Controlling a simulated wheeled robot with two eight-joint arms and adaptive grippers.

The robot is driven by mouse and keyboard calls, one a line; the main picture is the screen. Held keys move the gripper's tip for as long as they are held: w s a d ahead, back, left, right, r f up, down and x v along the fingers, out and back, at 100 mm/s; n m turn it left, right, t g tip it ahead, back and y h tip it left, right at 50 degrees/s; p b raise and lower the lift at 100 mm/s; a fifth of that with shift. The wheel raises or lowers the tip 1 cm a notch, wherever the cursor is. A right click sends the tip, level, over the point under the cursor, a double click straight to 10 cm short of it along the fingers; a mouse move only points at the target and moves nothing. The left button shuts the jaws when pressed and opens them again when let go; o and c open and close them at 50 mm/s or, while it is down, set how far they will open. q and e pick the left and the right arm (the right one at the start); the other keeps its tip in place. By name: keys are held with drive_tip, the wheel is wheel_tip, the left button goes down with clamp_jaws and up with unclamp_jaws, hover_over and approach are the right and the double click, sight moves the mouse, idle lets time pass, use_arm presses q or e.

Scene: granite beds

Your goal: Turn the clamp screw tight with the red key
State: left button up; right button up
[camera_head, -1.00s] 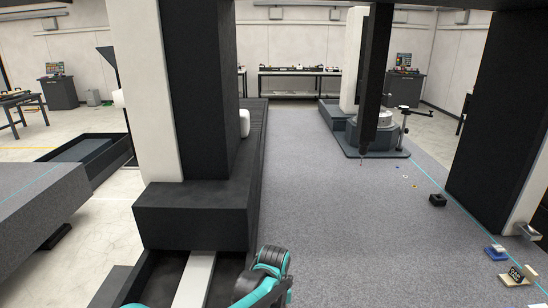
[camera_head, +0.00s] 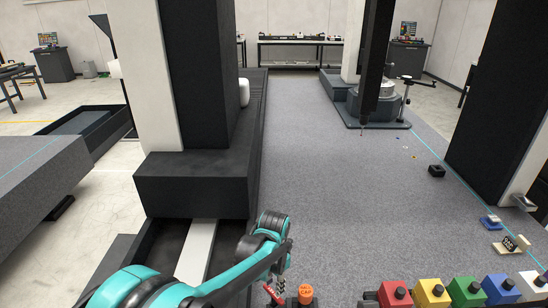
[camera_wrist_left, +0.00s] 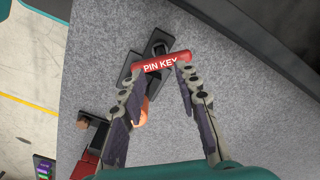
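A red key (camera_wrist_left: 161,62) marked "PIN KEY" lies across the view just past the fingertips of my left gripper (camera_wrist_left: 160,69) in the left wrist view. The two fingers are spread apart, one near each end of the key; I cannot tell whether they touch it. My left gripper (camera_head: 276,289) also shows at the bottom of the head view, with a bit of the red key (camera_head: 270,293) beside it. A dark fitting (camera_wrist_left: 159,48) sits behind the key; I cannot tell whether it belongs to the clamp. No clamp screw can be made out. My right gripper is not in view.
An orange cap (camera_head: 305,293) stands just right of the left gripper. A row of coloured blocks (camera_head: 432,292) is at the bottom right. The grey granite bed (camera_head: 330,190) is clear in the middle. A dark column (camera_head: 500,120) stands at right.

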sight(273, 301)
use_arm(q)
drive_tip(key=shift+f, duration=0.15)
drive_tip(key=shift+f+b, duration=0.95)
drive_tip(key=shift+f, duration=0.1)
clamp_jaws()
